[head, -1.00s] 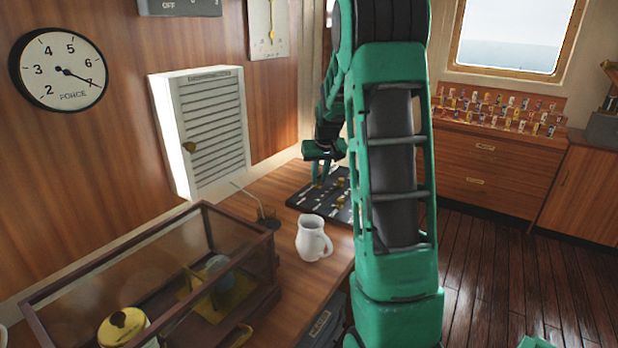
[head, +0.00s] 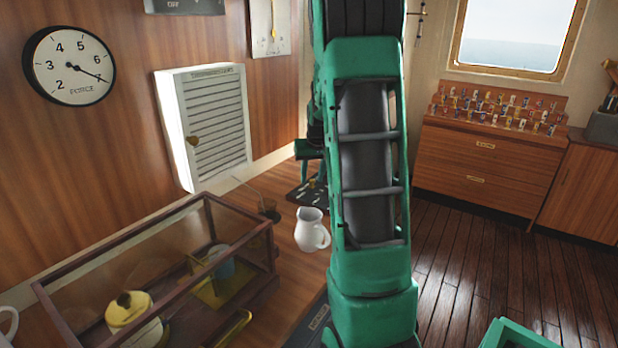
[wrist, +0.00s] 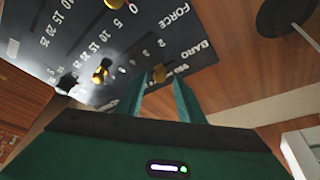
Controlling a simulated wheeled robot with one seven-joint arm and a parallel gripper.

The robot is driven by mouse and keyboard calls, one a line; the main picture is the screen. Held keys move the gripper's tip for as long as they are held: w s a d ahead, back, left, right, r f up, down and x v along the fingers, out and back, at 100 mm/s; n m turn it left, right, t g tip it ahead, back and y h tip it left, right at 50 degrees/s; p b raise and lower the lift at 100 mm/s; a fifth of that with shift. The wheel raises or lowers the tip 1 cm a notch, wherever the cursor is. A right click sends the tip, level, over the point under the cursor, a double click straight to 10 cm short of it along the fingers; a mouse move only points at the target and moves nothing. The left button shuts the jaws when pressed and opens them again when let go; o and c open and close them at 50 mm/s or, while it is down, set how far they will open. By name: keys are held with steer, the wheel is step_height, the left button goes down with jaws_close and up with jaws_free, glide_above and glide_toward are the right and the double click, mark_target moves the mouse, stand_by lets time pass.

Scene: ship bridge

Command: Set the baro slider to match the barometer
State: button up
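The dark slider panel (head: 303,193) lies on the wooden counter, mostly hidden behind my arm in the head view. The wrist view shows the panel (wrist: 72,30) close up, with white scales and labels FORCE and BARO. A brass knob (wrist: 159,73) stands near the BARO label, between the tips of my gripper (wrist: 159,80). The fingers are apart; contact with the knob cannot be told. Other brass knobs (wrist: 102,72) sit further left. A round wall dial (head: 70,66) is labelled FORCE. I cannot identify a barometer for certain; a pale wall plate (head: 271,26) with a yellow pointer is cut off.
A glass case (head: 268,240) fills the counter's front left. A white louvred box (head: 215,125) hangs on the wall. A drawer cabinet (head: 470,165) stands behind, with open floor on the right.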

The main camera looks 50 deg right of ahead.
steer(key=v, duration=1)
steer(key=shift+r, duration=0.35)
steer(key=shift+a, duration=0.1)
